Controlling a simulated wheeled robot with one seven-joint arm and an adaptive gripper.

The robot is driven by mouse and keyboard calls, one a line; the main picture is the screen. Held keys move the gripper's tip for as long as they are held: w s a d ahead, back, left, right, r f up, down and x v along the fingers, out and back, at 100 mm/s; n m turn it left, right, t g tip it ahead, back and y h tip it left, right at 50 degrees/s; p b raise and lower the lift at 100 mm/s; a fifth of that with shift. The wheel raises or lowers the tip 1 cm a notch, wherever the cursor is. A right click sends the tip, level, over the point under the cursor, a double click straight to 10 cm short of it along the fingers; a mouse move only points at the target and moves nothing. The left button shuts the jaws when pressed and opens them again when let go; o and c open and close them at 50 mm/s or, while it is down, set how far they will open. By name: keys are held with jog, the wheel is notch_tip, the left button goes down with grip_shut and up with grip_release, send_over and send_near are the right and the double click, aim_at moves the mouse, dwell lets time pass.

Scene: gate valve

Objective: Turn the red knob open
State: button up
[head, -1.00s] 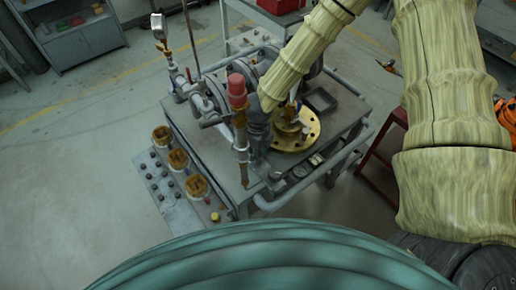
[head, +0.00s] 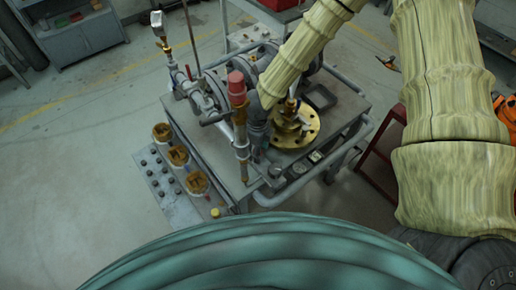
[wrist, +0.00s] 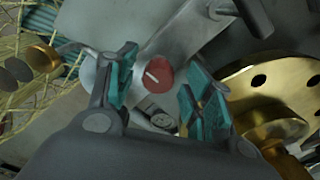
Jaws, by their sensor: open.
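The red knob (wrist: 158,75) is a round red disc with a white line across its face. In the wrist view it shows between the two teal-padded fingers of my gripper (wrist: 160,84). The fingers stand apart, one on each side of it in the picture. I cannot tell how far the knob lies beyond the fingertips, and no contact shows. In the head view my gripper (head: 258,138) is low over the valve table, partly hidden, and I cannot make out the knob there.
A post with a red cap (head: 236,84) stands close left of my gripper. A brass flange (head: 308,136) is close on the right and also shows in the wrist view (wrist: 255,97). A small gauge (wrist: 161,120) lies near the knob. Pipes crowd the table (head: 345,105).

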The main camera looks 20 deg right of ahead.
jog(key=shift+r, duration=0.1)
notch_tip(320, 180, up, 12)
dwell(0.6)
dwell(0.4)
